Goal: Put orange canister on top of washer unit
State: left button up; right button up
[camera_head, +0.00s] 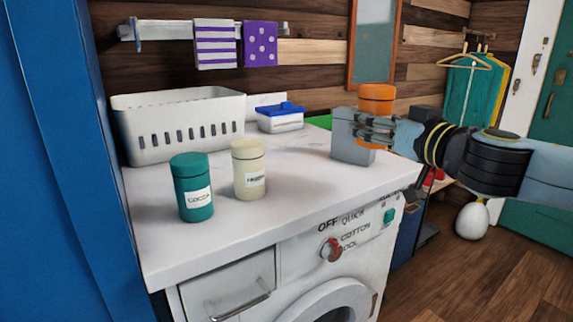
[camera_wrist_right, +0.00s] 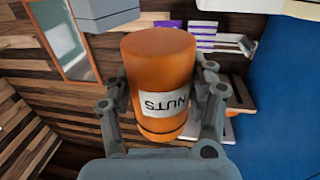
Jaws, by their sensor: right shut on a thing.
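The orange canister (camera_head: 377,98) is upright in my right gripper (camera_head: 376,130), above the back right part of the washer's top. In the right wrist view the canister (camera_wrist_right: 160,75) sits between both fingers of the gripper (camera_wrist_right: 165,105), with its NUTS label upside down. The washer unit (camera_head: 295,195) has a white top and a front with a dial and a round door. I cannot tell the exact gap between canister and top. My left gripper is not in view.
A teal cocoa canister (camera_head: 192,187) and a cream canister (camera_head: 248,170) stand at the front left of the top. Behind them are a white basket (camera_head: 180,125) and a blue-lidded tub (camera_head: 280,118). A grey block (camera_head: 350,150) stands by my gripper. The top's front middle is clear.

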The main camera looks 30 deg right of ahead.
jog(key=w+a+f, duration=0.1)
jog(key=w+f, duration=0.1)
jog(key=w+a+f+b, duration=0.1)
jog(key=w+a+f, duration=0.1)
jog(key=w, duration=0.1)
jog(key=w+a+f+b, duration=0.1)
jog(key=w+a, duration=0.1)
jog(key=w, duration=0.1)
jog(key=shift+w+a+f, duration=0.1)
jog(key=shift+w+f, duration=0.1)
jog(key=shift+f, duration=0.2)
jog(key=shift+w+a+f, duration=0.15)
jog(key=shift+w+f, duration=0.05)
jog(key=shift+w, duration=0.1)
jog(key=shift+w+a+f, duration=0.1)
jog(key=shift+w+f, duration=0.05)
jog(key=shift+f, duration=0.05)
notch_tip(320, 180, down, 4)
jog(key=shift+r+b, duration=0.2)
jog(key=shift+b, duration=0.55)
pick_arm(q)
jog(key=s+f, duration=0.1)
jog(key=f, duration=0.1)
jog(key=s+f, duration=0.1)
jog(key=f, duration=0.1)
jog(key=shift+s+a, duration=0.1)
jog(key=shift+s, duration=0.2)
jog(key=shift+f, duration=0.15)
pick_arm(e)
jog(key=shift+f, duration=0.15)
